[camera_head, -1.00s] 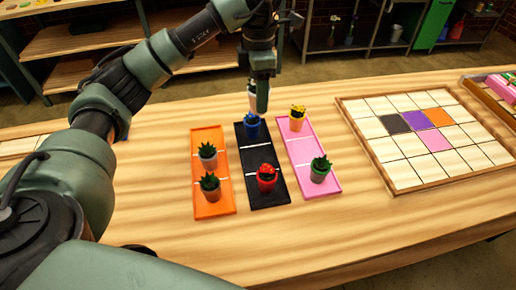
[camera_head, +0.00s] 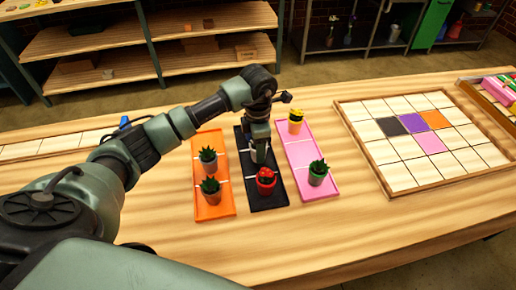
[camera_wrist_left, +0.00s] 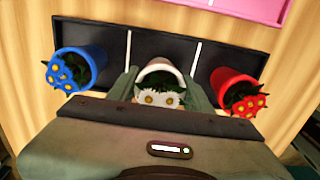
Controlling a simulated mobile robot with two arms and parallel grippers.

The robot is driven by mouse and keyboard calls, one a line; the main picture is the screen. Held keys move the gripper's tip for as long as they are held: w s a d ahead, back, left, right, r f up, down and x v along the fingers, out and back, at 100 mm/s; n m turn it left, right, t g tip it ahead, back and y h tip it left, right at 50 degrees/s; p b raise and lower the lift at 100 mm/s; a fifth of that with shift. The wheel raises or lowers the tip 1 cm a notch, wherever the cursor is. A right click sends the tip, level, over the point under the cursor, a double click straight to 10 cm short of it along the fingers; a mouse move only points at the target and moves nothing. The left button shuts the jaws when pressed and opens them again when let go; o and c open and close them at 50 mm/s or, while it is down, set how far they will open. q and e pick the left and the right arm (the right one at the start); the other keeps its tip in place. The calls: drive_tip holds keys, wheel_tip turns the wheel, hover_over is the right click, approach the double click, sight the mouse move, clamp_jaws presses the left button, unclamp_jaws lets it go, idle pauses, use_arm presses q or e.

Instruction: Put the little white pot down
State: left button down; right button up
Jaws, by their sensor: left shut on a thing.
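My left gripper (camera_head: 259,158) is low over the middle compartment of the black tray (camera_head: 270,196). It is shut on the little white pot (camera_wrist_left: 160,68), which holds a pale plant with yellow centres. In the wrist view the pot sits between the two fingers, over the compartment between the white dividing lines. I cannot tell whether its base touches the tray. The blue pot (camera_wrist_left: 85,66) is on one side and the red pot (camera_wrist_left: 232,83) on the other. In the head view my arm hides the blue pot. My right gripper is not in view.
An orange tray (camera_head: 213,172) with two green plants lies to the left. A pink tray (camera_head: 303,152) with a yellow-flowered pot and a green plant lies to the right. A tiled wooden board (camera_head: 385,178) is farther right. The front of the table is clear.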

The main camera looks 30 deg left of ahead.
use_arm(q)
drive_tip(key=shift+f, duration=0.8)
drive_tip(key=shift+f, duration=0.15)
drive_tip(key=c, duration=0.6)
unclamp_jaws()
